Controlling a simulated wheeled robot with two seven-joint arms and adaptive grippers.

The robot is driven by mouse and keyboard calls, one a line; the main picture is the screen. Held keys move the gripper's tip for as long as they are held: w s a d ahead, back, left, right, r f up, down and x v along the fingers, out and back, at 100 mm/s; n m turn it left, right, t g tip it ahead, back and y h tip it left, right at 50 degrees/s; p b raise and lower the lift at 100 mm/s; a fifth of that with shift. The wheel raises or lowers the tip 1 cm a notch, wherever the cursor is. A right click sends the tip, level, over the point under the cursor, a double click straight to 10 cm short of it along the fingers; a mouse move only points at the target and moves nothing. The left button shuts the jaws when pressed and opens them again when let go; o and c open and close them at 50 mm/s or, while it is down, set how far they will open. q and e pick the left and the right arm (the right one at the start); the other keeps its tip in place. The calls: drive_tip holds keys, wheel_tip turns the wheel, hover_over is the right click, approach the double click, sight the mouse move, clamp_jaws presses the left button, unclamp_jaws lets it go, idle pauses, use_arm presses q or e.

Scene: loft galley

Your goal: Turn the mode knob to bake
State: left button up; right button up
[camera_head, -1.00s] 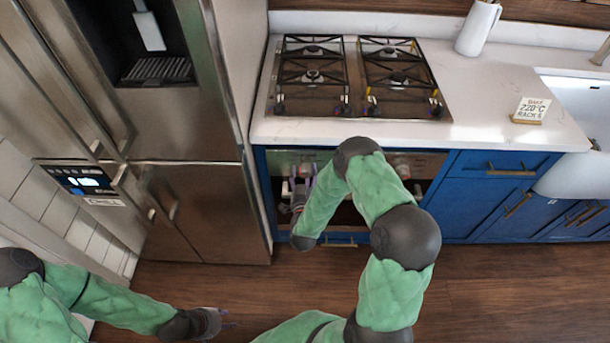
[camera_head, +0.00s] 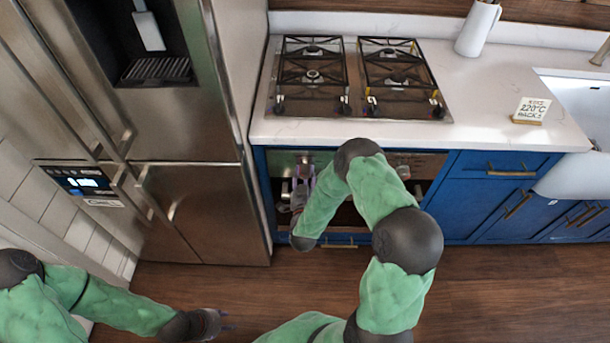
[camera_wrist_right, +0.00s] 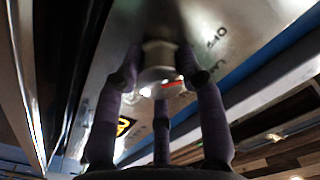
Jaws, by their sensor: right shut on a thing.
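The oven's steel control panel (camera_head: 418,163) sits under the cooktop, partly hidden by my right arm. My right gripper (camera_head: 303,172) is at the left part of this panel. In the right wrist view its dark fingers (camera_wrist_right: 158,82) are closed around a pale metal knob (camera_wrist_right: 157,58). Printed letters show on the panel (camera_wrist_right: 222,22) beside the knob, with "OFF" partly readable; I cannot tell the knob's setting. A small red mark shows near the knob. My left gripper (camera_head: 216,323) is low over the floor, away from the oven; its finger opening is unclear.
A card (camera_head: 531,110) on the white counter (camera_head: 490,75) reads 220°C, its other lines blurred. The gas cooktop (camera_head: 355,80) lies above the oven. A steel fridge (camera_head: 200,200) stands close to the left of the oven. The wooden floor (camera_head: 520,290) is clear at right.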

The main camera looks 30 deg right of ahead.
drive_tip(key=m+b, duration=0.1)
drive_tip(key=m, duration=0.3)
drive_tip(key=shift+f, duration=0.1)
drive_tip(key=m+b, duration=0.1)
drive_tip(key=m, duration=0.3)
drive_tip(key=shift+b, duration=0.4)
drive_tip(key=m+b, duration=0.2)
drive_tip(key=m, duration=0.4)
drive_tip(key=shift+b, duration=0.35)
drive_tip(key=shift+m, duration=0.4)
drive_tip(key=o, duration=1.1)
drive_tip(key=shift+o, duration=0.2)
